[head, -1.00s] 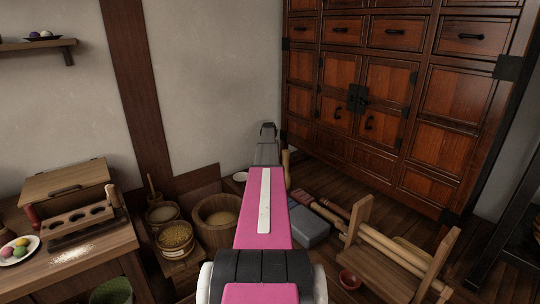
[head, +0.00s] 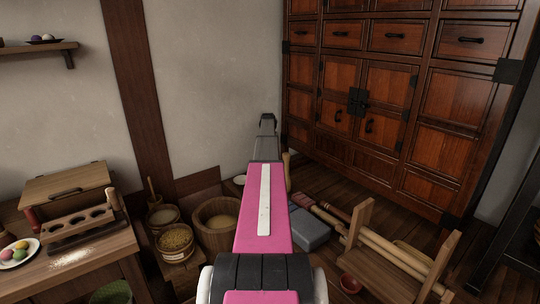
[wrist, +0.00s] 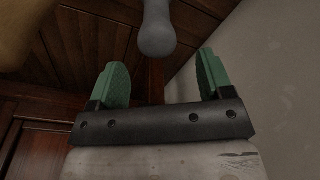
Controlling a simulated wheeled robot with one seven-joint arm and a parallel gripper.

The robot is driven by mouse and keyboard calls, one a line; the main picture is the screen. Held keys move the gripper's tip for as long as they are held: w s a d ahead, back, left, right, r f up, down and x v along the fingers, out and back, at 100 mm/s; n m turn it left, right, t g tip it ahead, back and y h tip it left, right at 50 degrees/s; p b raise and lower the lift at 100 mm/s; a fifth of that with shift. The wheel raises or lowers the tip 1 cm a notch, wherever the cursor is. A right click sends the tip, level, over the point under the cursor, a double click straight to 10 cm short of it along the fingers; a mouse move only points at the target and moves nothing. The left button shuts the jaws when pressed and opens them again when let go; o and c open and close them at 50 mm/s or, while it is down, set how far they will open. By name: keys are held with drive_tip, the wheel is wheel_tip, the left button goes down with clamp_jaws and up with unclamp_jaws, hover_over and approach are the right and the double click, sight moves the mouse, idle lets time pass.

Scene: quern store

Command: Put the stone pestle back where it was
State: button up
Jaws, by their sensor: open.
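In the wrist view a smooth grey rod with a rounded end, which looks like the stone pestle (wrist: 157,35), comes down from the top edge. Its upper part is cut off. My gripper (wrist: 163,75) is open, with its two green fingers spread wide. The rounded end shows between and just past the fingertips in the picture, touching neither finger. The depth between them is hard to tell. In the head view my pink arm reaches toward the corner by the cabinet and hides the pestle; the fingers cannot be made out there.
A tan wooden thing (wrist: 20,32) is at the wrist view's upper left. A dark wooden cabinet (head: 390,110) stands at right and a pale wall (head: 205,80) behind. Tubs (head: 218,235), a grey block (head: 309,232) and a wooden frame (head: 400,262) crowd the floor around my arm.

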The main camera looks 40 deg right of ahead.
drive_tip(key=r, duration=0.3)
drive_tip(key=shift+s+a+r, duration=0.15)
drive_tip(key=shift+a+r, duration=0.05)
drive_tip(key=s+a+f+n, duration=0.2)
drive_tip(key=s+a+f, duration=0.1)
drive_tip(key=a, duration=0.9)
drive_tip(key=s+a+f+n, duration=0.1)
drive_tip(key=s+a+f, duration=0.15)
drive_tip(key=a, duration=0.95)
drive_tip(key=s+a+f+n, duration=0.2)
drive_tip(key=s+a+f, duration=0.15)
drive_tip(key=a, duration=0.85)
drive_tip(key=s+a+f+n, duration=0.2)
drive_tip(key=s+a+n, duration=0.1)
drive_tip(key=s+a, duration=0.8)
drive_tip(key=s+a+f+n+y, duration=0.1)
drive_tip(key=s+a+f+n, duration=0.1)
drive_tip(key=s+a, duration=1)
drive_tip(key=a+n, duration=0.1)
drive_tip(key=a, duration=0.5)
drive_tip(key=shift+a+f+g, duration=0.15)
drive_tip(key=shift+a+g, duration=0.1)
drive_tip(key=shift+g, duration=0.15)
